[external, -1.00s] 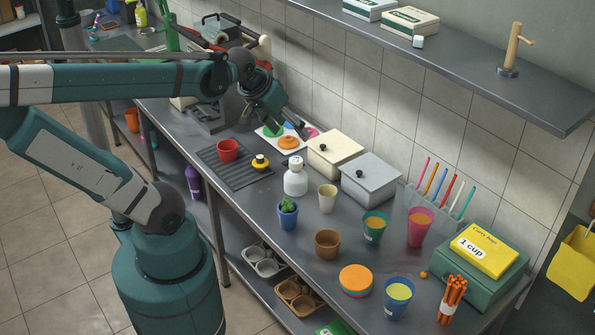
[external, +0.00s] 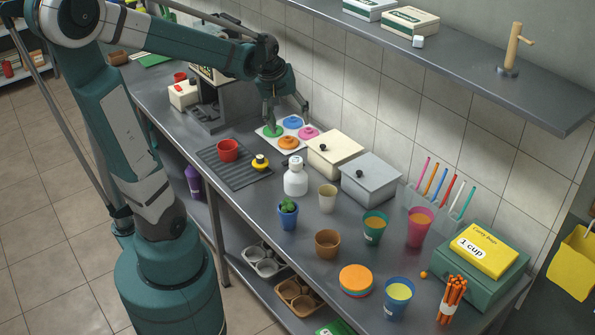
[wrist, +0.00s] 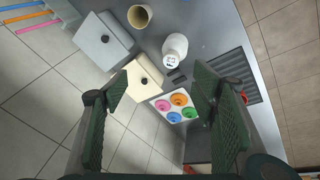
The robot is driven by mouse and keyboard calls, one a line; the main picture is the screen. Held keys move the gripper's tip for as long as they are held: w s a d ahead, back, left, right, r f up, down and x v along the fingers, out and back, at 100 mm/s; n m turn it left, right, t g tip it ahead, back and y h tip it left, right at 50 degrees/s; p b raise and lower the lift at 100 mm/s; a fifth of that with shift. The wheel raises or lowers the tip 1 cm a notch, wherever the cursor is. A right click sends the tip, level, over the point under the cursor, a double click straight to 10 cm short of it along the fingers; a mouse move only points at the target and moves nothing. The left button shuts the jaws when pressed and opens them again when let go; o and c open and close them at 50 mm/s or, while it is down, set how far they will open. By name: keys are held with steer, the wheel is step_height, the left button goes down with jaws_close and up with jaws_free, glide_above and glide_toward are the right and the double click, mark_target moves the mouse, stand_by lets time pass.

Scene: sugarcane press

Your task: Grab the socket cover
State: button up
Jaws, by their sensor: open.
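Nothing in view is plainly marked as the socket cover. A white square plate (external: 270,142) with green, blue, pink and orange round pieces lies on the counter by the wall; it also shows in the wrist view (wrist: 156,100). A small dark flat piece (wrist: 176,76) lies between that plate and the white bottle in the wrist view; I cannot tell what it is. My gripper (external: 288,114) is open and empty above the plate, pointing down. In the wrist view its two fingers (wrist: 160,88) stand wide apart, with the plate between them.
Cream (external: 336,152) and grey (external: 371,180) lidded boxes stand right of the plate. A white bottle (external: 295,178), a red cup (external: 228,151) and a yellow-black piece (external: 260,162) are in front, the last two on a dark mat (external: 234,175). The press machine (external: 222,105) stands at left.

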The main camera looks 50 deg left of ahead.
steer(key=w+a+f+n+g+b, duration=0.1)
steer(key=w+a+f+n, duration=0.15)
steer(key=a+f, duration=0.4)
steer(key=w+a+f+n+g+b, duration=0.1)
steer(key=w+a+f+n, duration=0.1)
steer(key=a+f+n, duration=0.4)
steer(key=n+g+h+b, duration=0.1)
steer(key=n+h+b, duration=0.1)
steer(key=n, duration=0.2)
glide_above(260, 156)
steer(key=f, duration=1.1)
steer(key=shift+s+a, duration=0.2)
steer(key=shift+s, duration=0.15)
steer(key=shift+f+m, duration=0.1)
steer(key=shift+m, duration=0.15)
steer(key=shift+w+d+f, duration=0.1)
steer(key=shift+f, duration=1.05)
steer(key=shift+w+d+f, duration=0.1)
steer(key=shift+f, duration=1.2)
steer(key=shift+w+d+f, duration=0.1)
steer(key=shift+f, duration=1.2)
steer(key=c, duration=0.9)
